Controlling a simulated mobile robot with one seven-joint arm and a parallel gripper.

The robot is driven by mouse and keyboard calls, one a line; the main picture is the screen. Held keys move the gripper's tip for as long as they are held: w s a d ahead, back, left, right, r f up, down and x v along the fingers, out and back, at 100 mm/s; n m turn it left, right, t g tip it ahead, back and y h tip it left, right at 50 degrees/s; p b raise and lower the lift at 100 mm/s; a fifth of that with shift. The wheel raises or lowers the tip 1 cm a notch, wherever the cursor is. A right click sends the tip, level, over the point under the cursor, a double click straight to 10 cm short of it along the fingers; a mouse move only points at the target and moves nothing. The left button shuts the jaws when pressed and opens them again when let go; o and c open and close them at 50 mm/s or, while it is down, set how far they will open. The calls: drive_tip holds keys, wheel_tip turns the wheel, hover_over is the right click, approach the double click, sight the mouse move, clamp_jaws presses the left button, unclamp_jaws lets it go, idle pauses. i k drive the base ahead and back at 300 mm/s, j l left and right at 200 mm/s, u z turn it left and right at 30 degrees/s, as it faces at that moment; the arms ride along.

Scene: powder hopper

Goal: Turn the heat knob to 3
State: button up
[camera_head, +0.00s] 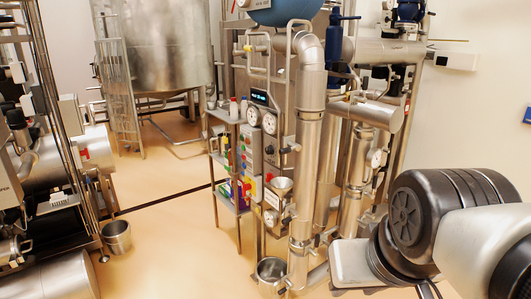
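A narrow grey control panel (256,148) stands upright near the middle of the view. It has a small dark display with lit text (259,96) at the top and round white gauges (254,117) below it. Small coloured buttons and dark controls sit lower on the panel. They are too small to tell which one is the heat knob, and its setting cannot be read. My arm shows at the lower right, well to the right of the panel. My gripper is not in view.
Thick steel pipes (309,140) rise just right of the panel, between it and my arm. A shelf rack (226,200) with bottles and boxes stands left of it. A metal bucket (271,274) is below. Open tan floor (165,230) lies to the left.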

sight(270, 149)
drive_tip(key=i+j+z, duration=0.15)
drive_tip(key=i+j, duration=0.55)
drive_tip(key=i, duration=0.3)
drive_tip(key=i+j+z, duration=0.2)
drive_tip(key=i+j, duration=0.6)
drive_tip(key=i, duration=0.2)
